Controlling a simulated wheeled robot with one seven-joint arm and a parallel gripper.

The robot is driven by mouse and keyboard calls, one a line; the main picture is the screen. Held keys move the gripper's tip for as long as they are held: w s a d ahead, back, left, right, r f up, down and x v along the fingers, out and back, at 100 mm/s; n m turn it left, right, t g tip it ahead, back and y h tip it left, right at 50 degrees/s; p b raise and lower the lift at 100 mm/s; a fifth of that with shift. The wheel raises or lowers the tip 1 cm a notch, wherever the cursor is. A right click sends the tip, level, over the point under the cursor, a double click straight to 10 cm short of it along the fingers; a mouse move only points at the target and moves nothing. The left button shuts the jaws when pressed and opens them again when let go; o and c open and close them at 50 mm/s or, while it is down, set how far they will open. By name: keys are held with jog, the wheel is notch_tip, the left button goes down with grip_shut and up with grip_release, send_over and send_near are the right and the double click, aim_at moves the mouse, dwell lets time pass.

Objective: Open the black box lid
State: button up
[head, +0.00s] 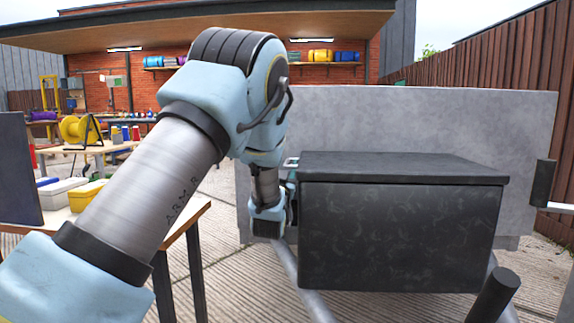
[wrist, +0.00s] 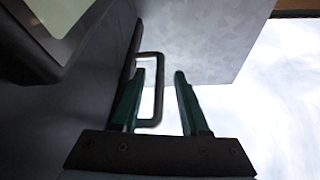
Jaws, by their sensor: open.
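The black box (head: 400,238) stands right of centre in the head view, with its flat black lid (head: 400,167) lying shut on top. My gripper is at the box's left side; in the head view my wrist shows there and the fingertips are hidden. In the wrist view the two green fingers of my gripper (wrist: 160,75) are apart. A dark, loop-shaped handle (wrist: 160,90) sticks out from the dark box side at left. Its outer bar appears between the fingers, with the left finger overlapping the loop's opening. I cannot tell whether either finger touches it.
A grey panel (head: 430,115) stands behind the box. A wooden table (head: 188,222) with a yellow box (head: 87,195) and a white box (head: 62,192) is at left. Metal tubes run below the box, and a black-ended post (head: 495,292) stands at front right.

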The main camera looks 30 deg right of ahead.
jog(key=shift+x, duration=0.85)
jog(key=shift+c, duration=0.3)
grip_shut()
dwell(0.5)
